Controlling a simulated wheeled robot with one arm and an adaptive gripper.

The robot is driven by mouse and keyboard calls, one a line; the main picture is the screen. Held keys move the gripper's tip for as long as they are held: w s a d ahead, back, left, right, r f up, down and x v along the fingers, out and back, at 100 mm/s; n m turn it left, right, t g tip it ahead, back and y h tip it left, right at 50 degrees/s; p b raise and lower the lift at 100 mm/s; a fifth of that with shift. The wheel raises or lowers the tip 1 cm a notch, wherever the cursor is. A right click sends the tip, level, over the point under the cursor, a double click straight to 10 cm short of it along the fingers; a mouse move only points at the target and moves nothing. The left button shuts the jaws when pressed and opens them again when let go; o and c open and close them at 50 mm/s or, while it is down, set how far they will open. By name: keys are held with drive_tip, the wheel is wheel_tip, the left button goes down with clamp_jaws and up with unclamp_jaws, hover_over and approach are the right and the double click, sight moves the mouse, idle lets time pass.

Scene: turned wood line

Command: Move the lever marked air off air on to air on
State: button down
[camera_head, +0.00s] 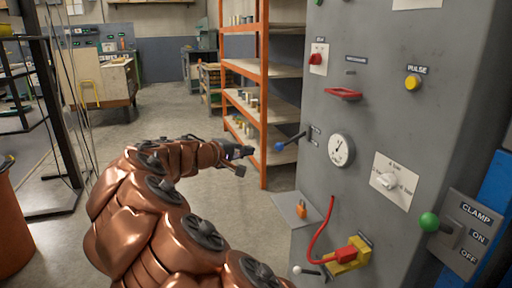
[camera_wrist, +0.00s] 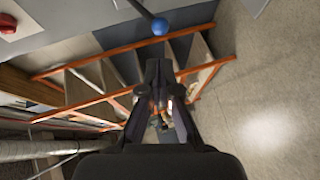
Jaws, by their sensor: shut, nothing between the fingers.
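A lever with a blue ball knob (camera_head: 279,146) sticks out to the left from the grey cabinet's side, beside two small plates (camera_head: 316,134) whose print is too small to read. I cannot confirm that it is the air lever. In the wrist view the blue knob (camera_wrist: 160,26) shows just above my fingertips, with its dark rod running up to the left. My gripper (camera_head: 249,152) is shut and empty, a little left of the knob in the head view. It also shows in the wrist view (camera_wrist: 160,64), and the knob looks apart from it.
An orange shelf rack (camera_head: 264,95) stands behind. The floor (camera_head: 170,113) left of it is open.

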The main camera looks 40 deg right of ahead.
drive_tip(key=shift+v, duration=0.75)
drive_tip(key=shift+r, duration=0.1)
drive_tip(key=s+a+r+m+g+y+p, duration=0.1)
drive_tip(key=s+a+r+y+p, duration=0.2)
drive_tip(key=s+r+p, duration=0.3)
drive_tip(key=s+a+r+m+g+y+p, duration=0.1)
drive_tip(key=s+a+r+m+y+p, duration=0.15)
drive_tip(key=s+p, duration=0.65)
drive_tip(key=s+a+r+n+y+p, duration=0.2)
drive_tip(key=s+a+r+y+p, duration=0.2)
drive_tip(key=s+a+p, duration=0.5)
drive_tip(key=s+a+r+n+g+y+p, duration=0.1)
drive_tip(key=s+a+r+y+p, duration=0.3)
drive_tip(key=s+a+p, duration=0.6)
drive_tip(key=a+n+y, duration=0.1)
drive_tip(key=a, duration=0.5)
drive_tip(key=shift+r+p, duration=0.15)
drive_tip(key=shift+p, duration=0.2)
drive_tip(key=shift+d+y, duration=0.15)
drive_tip(key=shift+y, duration=0.1)
